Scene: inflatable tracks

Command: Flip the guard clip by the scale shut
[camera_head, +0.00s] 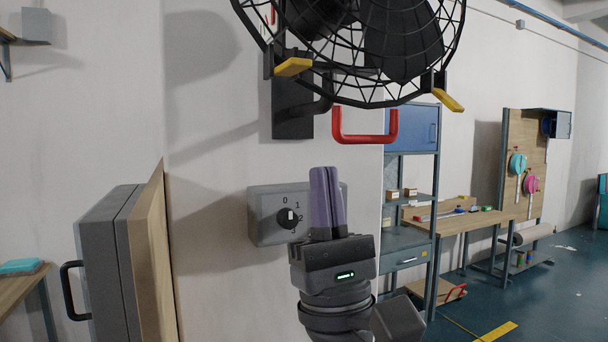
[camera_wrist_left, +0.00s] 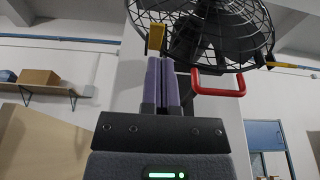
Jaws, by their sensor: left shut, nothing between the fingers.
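A black wire fan guard (camera_head: 345,95) hangs at the top. Two yellow guard clips stick out from its rim: a left clip (camera_head: 293,67) and a right clip (camera_head: 449,101). They also show in the left wrist view, the left clip (camera_wrist_left: 156,38) just above the fingertips and the right clip (camera_wrist_left: 290,66) farther right. I cannot make out the scale, so I cannot tell which clip is beside it. My left gripper (camera_head: 323,172) points up with its purple fingers together and empty, below the fan and apart from the clips in the head view. My right gripper is out of view.
A red handle (camera_head: 365,138) hangs below the guard. A grey dial box (camera_head: 262,230) marked 0 to 3 is on the wall behind my gripper. A grey panel (camera_head: 100,260) stands at left. A blue cabinet (camera_head: 411,129) and workbench (camera_head: 465,220) are at right.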

